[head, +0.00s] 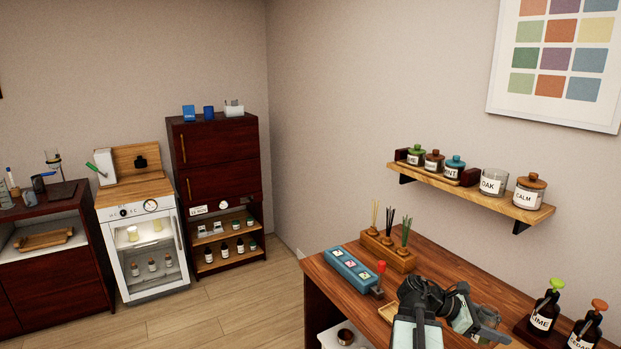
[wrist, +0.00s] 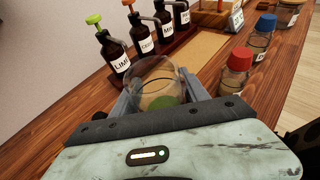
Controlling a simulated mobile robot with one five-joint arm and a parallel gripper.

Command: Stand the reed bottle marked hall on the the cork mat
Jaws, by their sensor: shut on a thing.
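My gripper (wrist: 165,100) is shut on a clear round glass vessel (wrist: 157,75), with tan and a green patch showing through it. No label or reeds show on this vessel. In the head view my gripper (head: 466,316) is over the right part of the wooden desk. Three bundles of reeds, tan, black and green, stand in a wooden holder (head: 401,259) at the back of the desk. I cannot read any mark hall there. A flat tan mat (wrist: 203,55), which looks like cork, lies beyond the held vessel in the wrist view.
Several pump bottles, including one marked LIME (wrist: 113,52), stand in a dark tray left of the mat. A red-capped bottle (wrist: 236,70) and a blue-capped bottle (wrist: 261,38) stand to its right. A blue box (head: 350,266) and red-knobbed lever (head: 380,268) are by the reed holder.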

